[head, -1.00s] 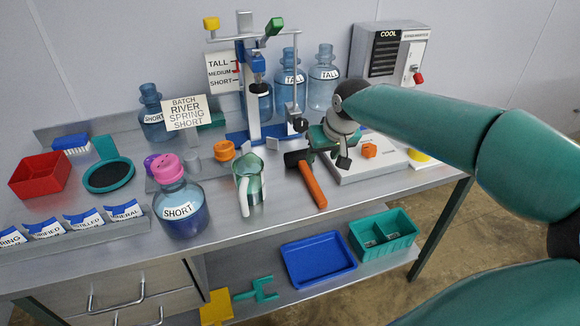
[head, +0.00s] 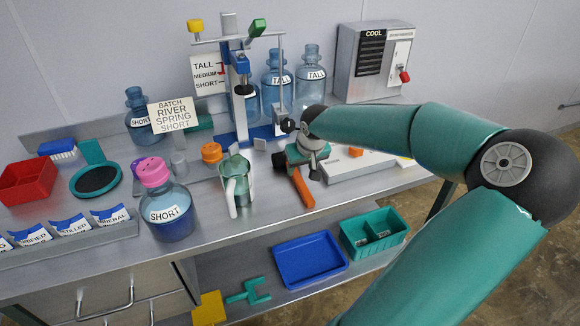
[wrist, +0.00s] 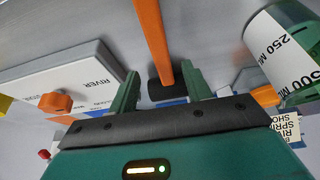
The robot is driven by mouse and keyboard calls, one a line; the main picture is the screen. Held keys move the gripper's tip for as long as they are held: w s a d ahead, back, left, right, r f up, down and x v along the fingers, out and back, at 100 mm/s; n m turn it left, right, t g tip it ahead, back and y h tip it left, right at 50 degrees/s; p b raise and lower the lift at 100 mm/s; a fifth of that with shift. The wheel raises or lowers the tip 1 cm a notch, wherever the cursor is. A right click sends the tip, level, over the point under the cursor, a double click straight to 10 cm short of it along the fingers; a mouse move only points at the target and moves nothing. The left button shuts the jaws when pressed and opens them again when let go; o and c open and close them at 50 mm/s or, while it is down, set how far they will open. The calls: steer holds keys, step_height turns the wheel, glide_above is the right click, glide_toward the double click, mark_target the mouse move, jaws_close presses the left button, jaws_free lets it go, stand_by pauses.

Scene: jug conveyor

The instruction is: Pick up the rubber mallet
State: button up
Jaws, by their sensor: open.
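The rubber mallet lies on the steel bench, its orange handle (head: 303,188) pointing toward the front edge. In the wrist view the orange handle (wrist: 152,40) runs down to the black head (wrist: 167,88), which shows between the two green fingers of my gripper (wrist: 160,86). The fingers are apart, one on each side, with gaps to the mallet. I cannot tell how far above the bench they are.
A measuring jug (head: 236,185) stands just left of the mallet, and a SHORT bottle with a pink cap (head: 166,210) further left. A white panel with an orange knob (head: 345,166) lies to the right. The blue filling stand (head: 240,100) is behind.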

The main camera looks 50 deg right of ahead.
mark_target(297, 175)
steer(key=shift+w+x, duration=0.1)
steer(key=shift+x, duration=1.45)
steer(key=shift+w+x, duration=0.15)
steer(key=shift+x, duration=1.4)
steer(key=shift+r, duration=0.15)
jaws_close()
